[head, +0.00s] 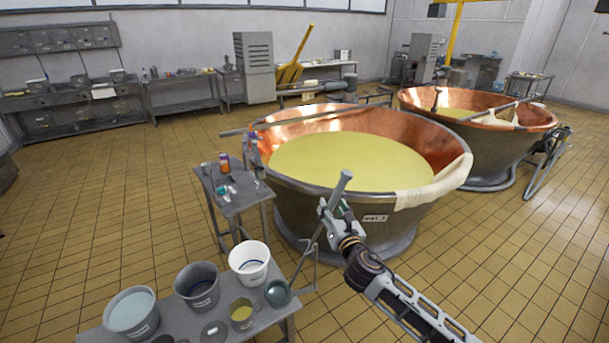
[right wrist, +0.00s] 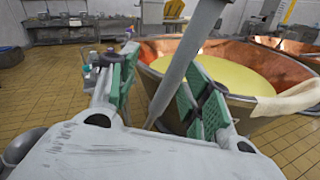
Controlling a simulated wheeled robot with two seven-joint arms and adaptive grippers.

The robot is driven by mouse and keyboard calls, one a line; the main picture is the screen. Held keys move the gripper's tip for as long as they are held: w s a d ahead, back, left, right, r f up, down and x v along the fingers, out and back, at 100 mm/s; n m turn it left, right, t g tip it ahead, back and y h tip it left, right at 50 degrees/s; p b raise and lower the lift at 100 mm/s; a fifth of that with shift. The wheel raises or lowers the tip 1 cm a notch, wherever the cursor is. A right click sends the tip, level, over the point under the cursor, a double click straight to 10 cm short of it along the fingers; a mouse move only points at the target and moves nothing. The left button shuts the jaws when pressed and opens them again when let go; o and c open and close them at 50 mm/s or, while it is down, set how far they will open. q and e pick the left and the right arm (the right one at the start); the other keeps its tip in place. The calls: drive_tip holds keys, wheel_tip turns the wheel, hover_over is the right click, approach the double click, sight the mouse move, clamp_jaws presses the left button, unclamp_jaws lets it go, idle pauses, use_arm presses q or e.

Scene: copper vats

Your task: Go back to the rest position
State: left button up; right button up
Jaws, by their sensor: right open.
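My right gripper (head: 333,212) is in front of Vat 1, its arm coming in from the lower right. It is open, its green-padded fingers (right wrist: 160,95) apart. A grey ladle (head: 277,293) has its bowl at the right end of the front bench, and its long handle slants up to the gripper. In the right wrist view the handle (right wrist: 182,65) passes between the two fingers, with gaps visible beside it. Whether it touches a pad is unclear. My left gripper is not in view.
The copper vat (head: 400,225) of yellow liquid stands just beyond the gripper, with a cloth (head: 430,190) on its rim. The front bench (head: 285,315) holds several buckets. A small side table (head: 235,200) stands left of the vat. Tiled floor is open at left and right.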

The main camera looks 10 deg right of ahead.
drive_tip(key=s+d+f+m+g+h, duration=0.1)
drive_tip(key=d+f+m+g, duration=0.25)
drive_tip(key=f, duration=0.95)
drive_tip(key=d+f+m+g, duration=0.25)
drive_tip(key=f+m, duration=0.25)
drive_tip(key=f, duration=0.8)
drive_tip(key=s+d+f+m+g, duration=0.1)
drive_tip(key=s+f+m+g, duration=0.15)
drive_tip(key=s+f, duration=0.55)
drive_tip(key=s+d+f+m+g, duration=0.1)
drive_tip(key=s+f+m, duration=0.35)
drive_tip(key=f, duration=0.65)
drive_tip(key=s+d+f+m+g, duration=0.1)
drive_tip(key=s+d+f+m, duration=0.15)
drive_tip(key=s+f, duration=0.6)
drive_tip(key=s+a+f+m+g, duration=0.2)
drive_tip(key=s+f+m, duration=0.2)
drive_tip(key=s, duration=0.7)
drive_tip(key=s+a+f+m+g, duration=0.1)
drive_tip(key=s+f+m, duration=0.3)
drive_tip(key=s+f, duration=0.4)
drive_tip(key=s+a+f+m+g, duration=0.2)
drive_tip(key=s+f+m, duration=0.3)
drive_tip(key=s, duration=1)
drive_tip(key=shift+s+a+f+g+y, duration=0.3)
drive_tip(key=shift+s+f+g, duration=0.05)
drive_tip(key=shift+f+g, duration=0.4)
